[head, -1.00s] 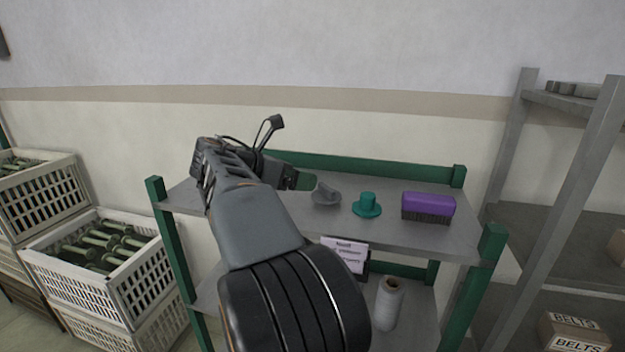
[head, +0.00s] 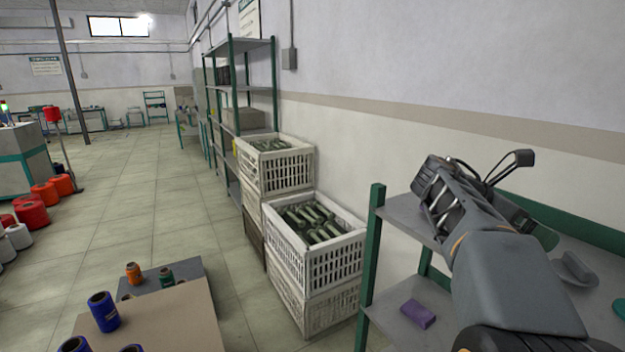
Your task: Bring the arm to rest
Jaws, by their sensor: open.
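My gripper (head: 540,230) is at the right of the head view, at the end of my bent grey arm, above the top board of a grey shelf unit with green posts (head: 374,245). Its fingers point right and partly hide behind the arm. It is open, and I see nothing held in it. A grey hat-shaped piece (head: 576,268) lies on the board to the right of the fingers, apart from them as far as I can tell.
A teal piece (head: 619,308) shows at the right edge. A purple block (head: 418,313) lies on the lower shelf. White crates (head: 318,270) of green bobbins stand left of the unit. A brown table (head: 165,318) with spools is front left. The tiled aisle (head: 150,215) is open.

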